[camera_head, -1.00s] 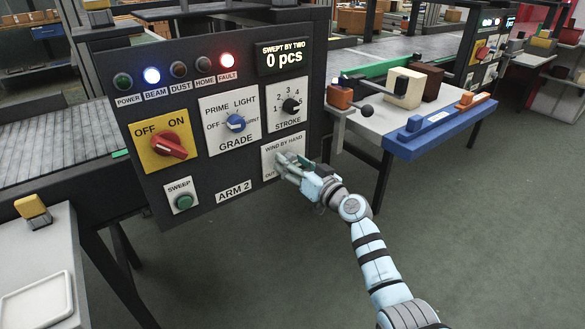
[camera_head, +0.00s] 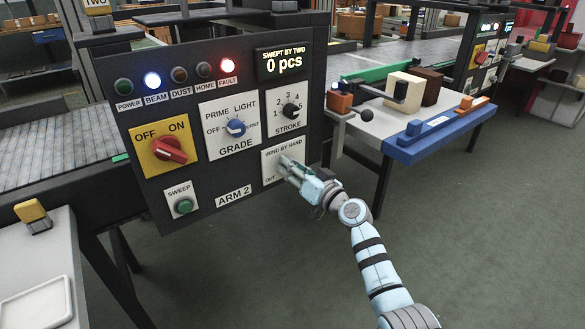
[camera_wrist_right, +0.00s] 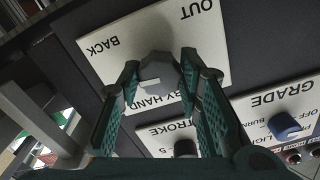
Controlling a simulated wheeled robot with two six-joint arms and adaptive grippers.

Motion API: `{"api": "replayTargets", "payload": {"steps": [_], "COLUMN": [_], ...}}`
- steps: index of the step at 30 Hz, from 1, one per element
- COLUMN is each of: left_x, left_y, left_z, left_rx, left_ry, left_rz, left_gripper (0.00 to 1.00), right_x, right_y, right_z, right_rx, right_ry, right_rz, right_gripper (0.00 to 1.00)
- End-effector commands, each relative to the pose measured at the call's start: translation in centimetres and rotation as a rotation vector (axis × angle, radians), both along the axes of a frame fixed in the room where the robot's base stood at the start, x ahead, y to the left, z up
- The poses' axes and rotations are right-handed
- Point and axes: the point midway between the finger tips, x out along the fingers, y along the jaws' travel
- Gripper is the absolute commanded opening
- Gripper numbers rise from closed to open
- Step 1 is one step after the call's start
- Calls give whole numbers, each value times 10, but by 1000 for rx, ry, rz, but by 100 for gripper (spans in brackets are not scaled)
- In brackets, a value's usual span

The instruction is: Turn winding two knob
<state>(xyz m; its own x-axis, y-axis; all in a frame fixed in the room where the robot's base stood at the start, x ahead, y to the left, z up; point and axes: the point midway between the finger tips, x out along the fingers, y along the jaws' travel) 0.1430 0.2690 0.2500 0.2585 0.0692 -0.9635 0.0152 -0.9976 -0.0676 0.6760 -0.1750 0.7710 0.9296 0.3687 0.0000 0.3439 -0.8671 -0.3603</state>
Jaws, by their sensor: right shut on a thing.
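The winding knob (camera_wrist_right: 158,72) is a grey faceted knob on the white "WIND BY HAND" plate (camera_head: 271,172), low on the right of the dark ARM 2 panel (camera_head: 232,83). My right gripper (camera_head: 287,168) reaches it from the front right and largely hides it in the head view. In the right wrist view, the two fingers of my right gripper (camera_wrist_right: 160,82) stand on either side of the knob, shut on it. A pale mark shows on the knob's side. The plate reads OUT and BACK. My left gripper is not in view.
Above the plate are the black STROKE knob (camera_head: 290,111) and blue GRADE knob (camera_head: 236,127). A red OFF/ON switch (camera_head: 169,150) and green SWEEP button (camera_head: 184,206) are left. The BEAM and FAULT lamps are lit. A table (camera_head: 385,122) with blocks stands right; floor in front is clear.

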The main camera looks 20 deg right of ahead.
Motion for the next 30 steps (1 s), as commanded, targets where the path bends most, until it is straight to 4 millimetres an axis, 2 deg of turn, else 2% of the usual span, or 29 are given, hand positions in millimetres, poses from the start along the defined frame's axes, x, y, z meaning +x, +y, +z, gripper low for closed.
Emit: {"api": "replayTargets", "payload": {"steps": [19,30], "left_x": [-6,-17], "left_y": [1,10], "left_z": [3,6], "left_rx": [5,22], "left_ry": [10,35], "left_rz": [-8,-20], "left_gripper": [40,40], "right_x": [0,0], "right_y": [0,0], "right_z": [-1,-1], "right_rx": [526,852], "right_ry": [213,343], "right_rz": [1,0], "right_gripper": [4,4]}}
